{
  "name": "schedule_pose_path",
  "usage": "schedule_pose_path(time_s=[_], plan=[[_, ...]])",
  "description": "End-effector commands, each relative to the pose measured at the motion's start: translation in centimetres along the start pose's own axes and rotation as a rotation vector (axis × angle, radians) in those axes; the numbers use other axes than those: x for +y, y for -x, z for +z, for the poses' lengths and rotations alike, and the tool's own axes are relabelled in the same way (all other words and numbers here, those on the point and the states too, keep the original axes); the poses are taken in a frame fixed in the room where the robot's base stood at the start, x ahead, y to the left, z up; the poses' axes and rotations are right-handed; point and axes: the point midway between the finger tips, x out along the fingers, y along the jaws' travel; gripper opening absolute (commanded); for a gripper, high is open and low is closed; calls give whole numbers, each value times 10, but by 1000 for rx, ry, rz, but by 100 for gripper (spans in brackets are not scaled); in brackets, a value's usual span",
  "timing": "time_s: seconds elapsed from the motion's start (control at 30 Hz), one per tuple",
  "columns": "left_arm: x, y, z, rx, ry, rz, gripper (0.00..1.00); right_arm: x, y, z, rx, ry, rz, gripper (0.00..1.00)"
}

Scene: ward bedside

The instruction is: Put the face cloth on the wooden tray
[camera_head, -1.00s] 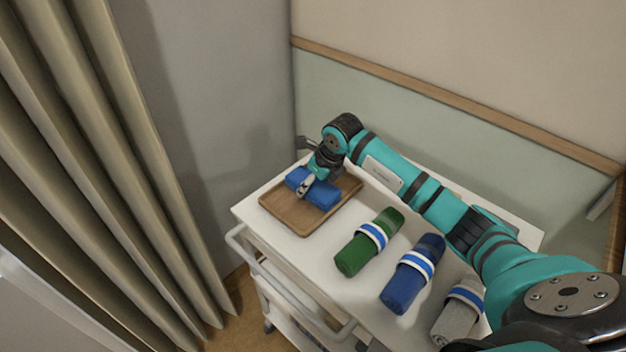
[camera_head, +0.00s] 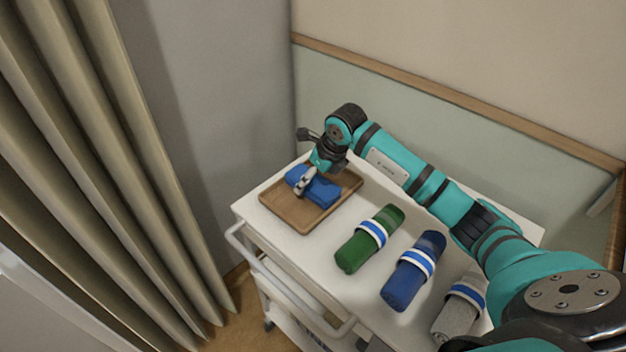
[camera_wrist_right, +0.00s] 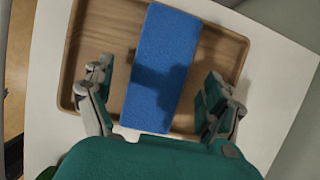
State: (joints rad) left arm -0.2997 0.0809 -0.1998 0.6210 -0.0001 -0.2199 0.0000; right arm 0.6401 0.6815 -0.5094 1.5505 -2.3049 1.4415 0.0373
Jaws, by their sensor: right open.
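The face cloth, a folded blue cloth (camera_head: 322,190), lies on the wooden tray (camera_head: 301,218). In the right wrist view the cloth (camera_wrist_right: 166,62) lies lengthwise across the tray (camera_wrist_right: 103,30), between the spread fingers. My right gripper (camera_head: 309,180) is just above the cloth and open, with a finger on either side and a gap to the cloth in the right wrist view (camera_wrist_right: 163,104). The gripper hides part of the cloth in the head view. My left gripper is not in view.
On the white trolley top (camera_head: 337,218) lie a green roll (camera_head: 358,252), a blue roll (camera_head: 402,285) and a grey roll (camera_head: 455,318), each with a white and blue band. A curtain (camera_head: 100,150) hangs at left; walls stand behind.

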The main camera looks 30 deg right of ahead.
Motion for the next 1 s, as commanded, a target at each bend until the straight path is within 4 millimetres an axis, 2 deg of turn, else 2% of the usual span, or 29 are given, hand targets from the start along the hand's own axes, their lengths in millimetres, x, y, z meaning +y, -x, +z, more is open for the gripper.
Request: schedule_pose_path(time_s=[0.3, 0.5, 0.7, 0.93, 1.0], plan=[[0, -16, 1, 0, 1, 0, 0, -1, 68, -1, -3, 3, -5, 88], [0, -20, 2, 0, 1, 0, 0, 0, 95, 0, -1, 1, -3, 88], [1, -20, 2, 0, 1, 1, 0, 0, 103, -1, 1, 1, -1, 88], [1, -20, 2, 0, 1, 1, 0, 1, 103, 0, 0, 1, 0, 88], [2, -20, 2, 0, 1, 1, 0, 6, 101, 1, -10, 5, 18, 88]])
